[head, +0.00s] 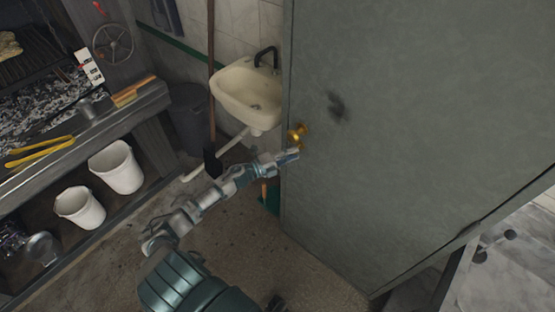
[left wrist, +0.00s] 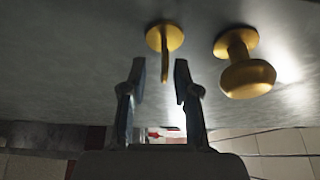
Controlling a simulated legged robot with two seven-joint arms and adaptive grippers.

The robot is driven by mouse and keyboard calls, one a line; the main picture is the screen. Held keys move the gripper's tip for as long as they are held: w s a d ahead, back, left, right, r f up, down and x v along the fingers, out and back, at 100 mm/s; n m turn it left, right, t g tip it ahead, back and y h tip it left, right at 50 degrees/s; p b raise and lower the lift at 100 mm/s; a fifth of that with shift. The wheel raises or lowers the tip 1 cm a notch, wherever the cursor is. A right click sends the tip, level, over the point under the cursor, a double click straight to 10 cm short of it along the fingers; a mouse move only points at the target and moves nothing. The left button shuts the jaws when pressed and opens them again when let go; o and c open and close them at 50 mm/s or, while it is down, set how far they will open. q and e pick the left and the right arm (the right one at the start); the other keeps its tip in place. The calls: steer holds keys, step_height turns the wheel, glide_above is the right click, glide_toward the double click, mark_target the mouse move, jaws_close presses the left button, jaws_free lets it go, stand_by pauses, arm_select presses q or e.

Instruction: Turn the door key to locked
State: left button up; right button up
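The door (head: 420,130) is a large grey-green panel filling the right of the head view. The key (left wrist: 165,62) is a thin gold piece standing out from a round gold plate on the door in the left wrist view. A round gold knob (left wrist: 247,75) sits to its right; gold hardware (head: 297,133) also shows at the door's left edge in the head view. My left gripper (left wrist: 160,72) is open, its two fingers apart on either side of the key, which lies nearer the right finger. I cannot tell whether they touch. My right gripper is not in view.
A cream sink (head: 248,94) hangs on the tiled wall left of the door. A grill counter (head: 90,125) with yellow tongs (head: 40,150) and a brush is at the left, with white buckets (head: 116,167) beneath. The floor between is mostly clear.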

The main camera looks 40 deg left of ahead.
arm_select(q)
steer(key=v, duration=0.9)
steer(key=shift+s+a+f, duration=0.2)
steer(key=shift+s+a, duration=0.05)
steer(key=shift+s, duration=0.1)
steer(key=shift+f, duration=0.1)
steer(key=s+a+f+n+g+y, duration=0.1)
steer(key=s+f+n+g+y, duration=0.25)
steer(key=f, duration=0.85)
steer(key=s+f+n+y, duration=0.3)
steer(key=s+f+n, duration=0.3)
steer(key=f, duration=0.6)
steer(key=s+a+f+n+g+y, duration=0.15)
steer(key=s+f+n+y, duration=0.35)
steer(key=f, duration=0.7)
steer(key=s+d+f+n+g+h, duration=0.1)
steer(key=s+d+f+n+g, duration=0.1)
steer(key=s+d+f, duration=0.4)
steer(key=s+d+f+n+g+h, duration=0.1)
steer(key=s+d+f+g, duration=0.3)
steer(key=s, duration=0.7)
steer(key=s+d+f+n+g+h, duration=0.1)
steer(key=s+d+f+n+g, duration=0.2)
steer(key=s+d+f, duration=0.5)
steer(key=shift+s+d+f+g, duration=0.35)
steer(key=shift+s+d+g, duration=0.15)
steer(key=shift+s+d, duration=0.3)
steer(key=shift+s+a, duration=0.1)
